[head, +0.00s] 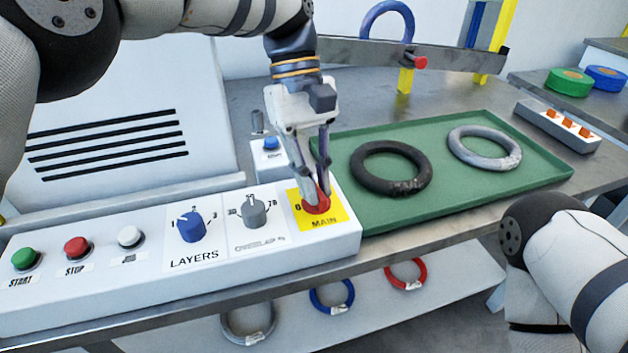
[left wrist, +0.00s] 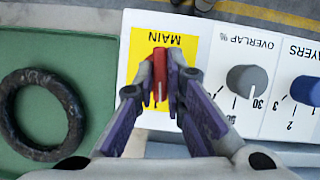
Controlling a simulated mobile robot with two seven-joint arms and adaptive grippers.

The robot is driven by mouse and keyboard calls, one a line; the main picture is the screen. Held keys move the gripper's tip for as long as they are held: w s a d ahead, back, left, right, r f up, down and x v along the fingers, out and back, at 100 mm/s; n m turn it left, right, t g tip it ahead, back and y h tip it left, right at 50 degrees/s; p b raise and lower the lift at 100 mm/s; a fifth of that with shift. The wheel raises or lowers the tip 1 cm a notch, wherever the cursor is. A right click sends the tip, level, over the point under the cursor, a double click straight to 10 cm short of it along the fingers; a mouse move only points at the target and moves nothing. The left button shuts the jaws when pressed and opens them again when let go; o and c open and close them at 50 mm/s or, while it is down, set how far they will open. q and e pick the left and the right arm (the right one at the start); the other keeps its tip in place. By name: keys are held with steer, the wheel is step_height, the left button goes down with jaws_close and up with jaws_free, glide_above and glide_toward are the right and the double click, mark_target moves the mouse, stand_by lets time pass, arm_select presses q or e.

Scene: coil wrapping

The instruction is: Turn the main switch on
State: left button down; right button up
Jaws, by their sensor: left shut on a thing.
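The main switch (head: 316,203) is a red knob on a yellow plate marked MAIN, at the right end of the white control panel (head: 130,290). My left gripper (head: 314,196) points down over it, and its fingers are shut on the red knob. In the left wrist view the red knob (left wrist: 160,72) sits between the two fingertips (left wrist: 160,85), on the yellow plate (left wrist: 192,48). My right gripper is not in view; only part of my right arm shows.
Beside the switch are a grey overlap knob (head: 254,211) and a blue layers knob (head: 191,227). Green (head: 26,258), red (head: 77,247) and white (head: 130,237) buttons are further left. A green tray (head: 470,203) holds a black coil (head: 391,168) and a grey coil (head: 484,147).

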arm_select(q)
steer(key=shift+f+m+y, duration=0.15)
steer(key=shift+m+y, duration=0.15)
steer(key=shift+m, duration=0.4)
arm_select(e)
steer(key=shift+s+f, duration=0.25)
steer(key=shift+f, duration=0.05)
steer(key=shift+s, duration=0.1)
arm_select(q)
steer(key=c, duration=1.7)
jaws_free()
steer(key=shift+o, duration=0.2)
